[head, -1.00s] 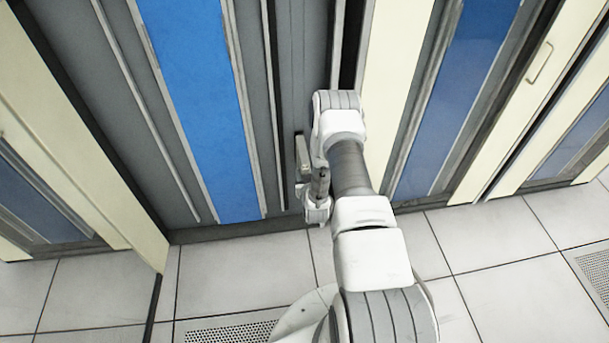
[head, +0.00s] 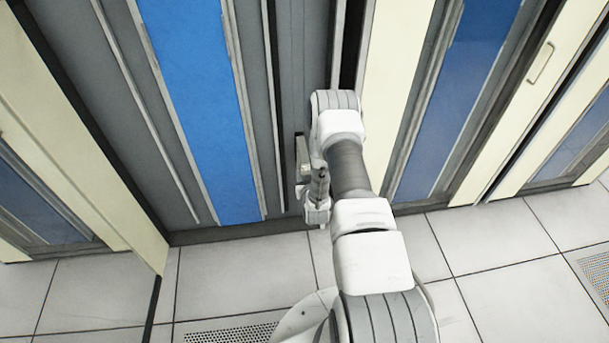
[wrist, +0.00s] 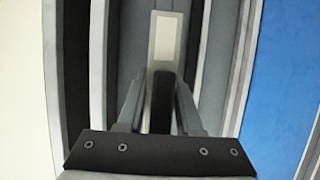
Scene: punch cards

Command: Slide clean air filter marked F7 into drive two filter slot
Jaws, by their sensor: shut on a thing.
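My gripper (wrist: 160,115) is shut on a thin dark piece, seen edge-on between the fingers in the wrist view. It seems to be the air filter (wrist: 162,100). A pale frame with a whitish rectangle (wrist: 165,37) stands just beyond the fingertips, in line with it; no F7 marking is legible. In the head view my gripper is at the grey cabinet front (head: 288,90), low down, beside a small grey upright piece (head: 301,158). My arm hides much of this spot. I cannot tell the slot's opening or how far the filter is in it.
A blue panel (head: 195,110) lies left of my gripper, with grey strips around it. A cream panel (head: 395,80) and another blue panel (head: 445,100) stand to the right. A cream door (head: 75,130) juts out at the left. The tiled floor (head: 230,275) in front is clear.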

